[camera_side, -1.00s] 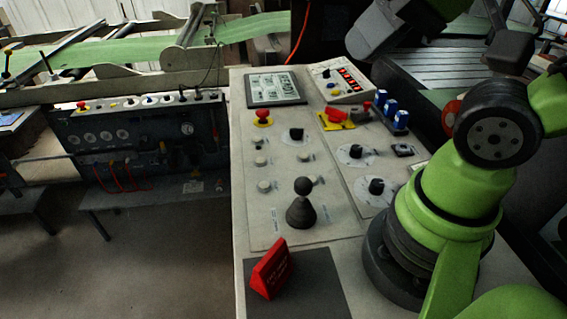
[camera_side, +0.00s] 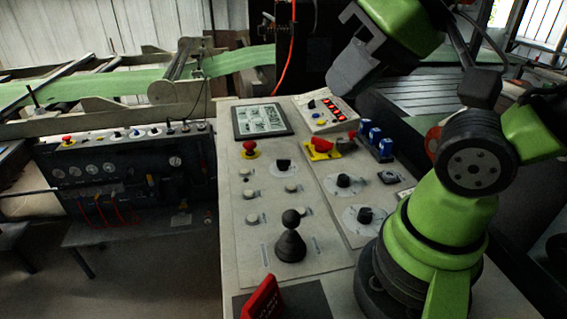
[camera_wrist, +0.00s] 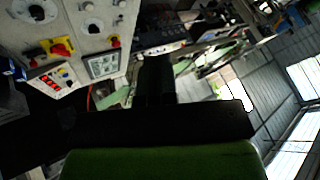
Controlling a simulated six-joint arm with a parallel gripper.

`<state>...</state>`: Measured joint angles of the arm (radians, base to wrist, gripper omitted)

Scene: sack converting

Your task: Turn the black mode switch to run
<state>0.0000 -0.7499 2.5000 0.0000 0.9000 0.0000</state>
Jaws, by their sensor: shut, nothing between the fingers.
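Several black rotary knobs stand on the pale control panel (camera_side: 232,215). One black knob (camera_side: 283,165) sits on a white dial near the red mushroom button, and it also shows in the wrist view (camera_wrist: 93,28). Two more, an upper right knob (camera_side: 343,181) and a lower right knob (camera_side: 365,215), sit on larger white dials. The labels are too small to read, so I cannot tell which is the mode switch or its setting. My gripper (camera_side: 345,88) is above the panel's far right part, apart from all knobs. Its dark fingers (camera_wrist: 155,75) are shut and empty.
A black joystick (camera_side: 290,240) rises from the panel's near part. A red mushroom button (camera_side: 249,147), a red-and-yellow switch (camera_side: 320,147), blue-capped controls (camera_side: 374,137) and a keypad box (camera_side: 325,113) crowd the far half. A red sign (camera_side: 263,298) stands at the near edge.

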